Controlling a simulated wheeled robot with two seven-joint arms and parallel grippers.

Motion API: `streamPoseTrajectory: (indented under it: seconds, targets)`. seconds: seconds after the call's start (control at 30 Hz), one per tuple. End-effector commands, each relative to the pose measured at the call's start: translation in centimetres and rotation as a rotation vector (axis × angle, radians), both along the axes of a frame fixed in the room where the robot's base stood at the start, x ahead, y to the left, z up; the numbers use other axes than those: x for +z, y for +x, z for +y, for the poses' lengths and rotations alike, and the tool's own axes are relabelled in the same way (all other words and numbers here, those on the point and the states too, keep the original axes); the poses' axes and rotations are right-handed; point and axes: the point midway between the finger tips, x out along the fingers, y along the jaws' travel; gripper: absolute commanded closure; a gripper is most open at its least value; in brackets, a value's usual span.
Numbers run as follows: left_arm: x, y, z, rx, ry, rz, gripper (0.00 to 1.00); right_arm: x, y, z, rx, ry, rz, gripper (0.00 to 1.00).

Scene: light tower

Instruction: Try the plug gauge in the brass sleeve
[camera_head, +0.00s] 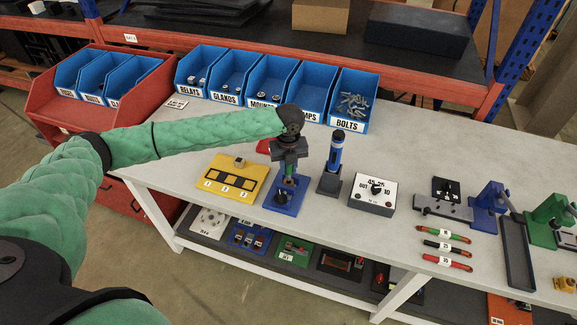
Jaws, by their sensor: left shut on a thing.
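My left gripper (289,176) points down over the blue block (283,204) near the front edge of the bench. It is shut on a small part, which looks like the plug gauge; the jaws hide most of it. A small brass-coloured and green patch shows at the fingertips, just above the block. I take the brass to be the sleeve, but it is too small to be sure. I cannot tell whether the gauge is inside the sleeve or only above it. My right gripper is not in view.
A yellow numbered tray (226,178) lies left of the block. A dark stand with a blue cylinder (335,152) and a white dial box (374,194) stand right. Blue bins (250,85) line the back. Several coloured rods (446,247) and brackets (489,203) are farther right.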

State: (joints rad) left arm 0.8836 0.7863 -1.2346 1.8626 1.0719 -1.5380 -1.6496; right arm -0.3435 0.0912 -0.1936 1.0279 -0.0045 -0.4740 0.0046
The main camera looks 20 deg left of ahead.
Motion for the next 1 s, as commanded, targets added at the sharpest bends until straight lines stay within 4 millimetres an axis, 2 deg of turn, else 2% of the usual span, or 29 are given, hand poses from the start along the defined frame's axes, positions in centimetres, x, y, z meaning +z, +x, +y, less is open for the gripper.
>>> streamPoseTrajectory:
  seconds: [0.73,1.0]
  targets:
    - [1.9,0.0,0.0,0.000,0.000,0.000,1.00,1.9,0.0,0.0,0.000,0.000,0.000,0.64]
    - [2.1,0.0,0.0,0.000,0.000,0.000,1.00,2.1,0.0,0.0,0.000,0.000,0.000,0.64]
